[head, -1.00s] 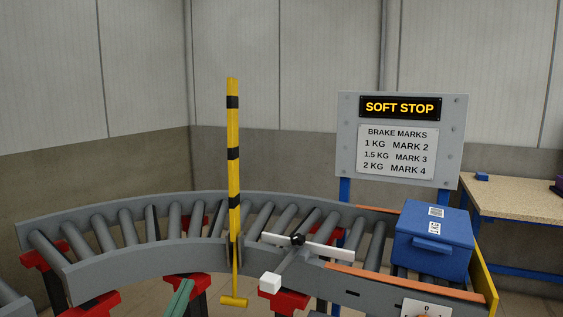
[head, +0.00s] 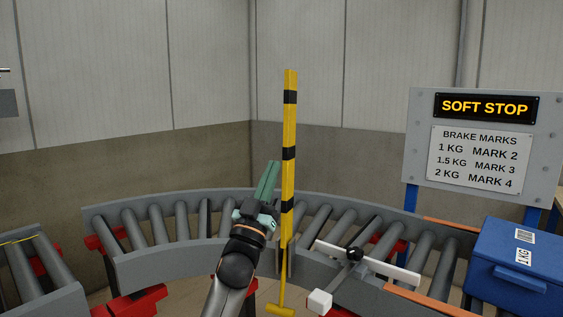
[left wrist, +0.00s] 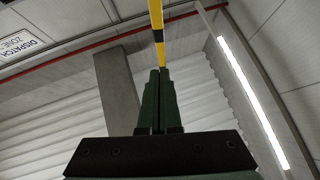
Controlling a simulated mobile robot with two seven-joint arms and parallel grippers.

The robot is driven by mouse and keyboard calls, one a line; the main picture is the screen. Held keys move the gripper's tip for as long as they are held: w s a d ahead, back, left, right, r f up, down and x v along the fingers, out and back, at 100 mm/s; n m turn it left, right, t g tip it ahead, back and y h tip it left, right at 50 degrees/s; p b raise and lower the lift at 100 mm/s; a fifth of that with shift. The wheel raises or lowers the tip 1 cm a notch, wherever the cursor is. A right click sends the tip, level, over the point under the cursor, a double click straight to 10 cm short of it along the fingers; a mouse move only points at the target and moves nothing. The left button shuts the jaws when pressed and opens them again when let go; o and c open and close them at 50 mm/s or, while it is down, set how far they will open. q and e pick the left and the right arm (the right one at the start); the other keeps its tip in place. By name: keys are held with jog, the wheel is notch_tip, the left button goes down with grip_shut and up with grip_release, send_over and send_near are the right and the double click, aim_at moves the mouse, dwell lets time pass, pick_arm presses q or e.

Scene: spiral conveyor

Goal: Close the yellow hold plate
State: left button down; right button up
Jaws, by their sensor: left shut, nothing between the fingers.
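The yellow hold plate (head: 289,180), with black bands, stands upright at the near rail of the curved roller conveyor. A thin yellow rod with a yellow handle (head: 280,311) hangs below it. My left gripper (head: 273,164) is shut and empty, its green fingers pointing up just left of the plate. I cannot tell whether they touch. In the left wrist view, the shut fingers (left wrist: 159,72) point up, with the plate (left wrist: 157,28) beyond their tips. My right gripper is not in view.
A white bar with a black knob (head: 355,255) and a white block (head: 320,301) sits right of the plate. A blue box labelled 1 KG (head: 515,270) rests on the conveyor at right. A SOFT STOP sign (head: 485,145) stands behind. The rollers left of the plate are bare.

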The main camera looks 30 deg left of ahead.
aim_at(286, 149)
pick_arm(q)
jog(key=w, duration=0.3)
jog(key=w+a, duration=0.1)
jog(key=shift+w+r, duration=0.4)
jog(key=shift+w, duration=0.2)
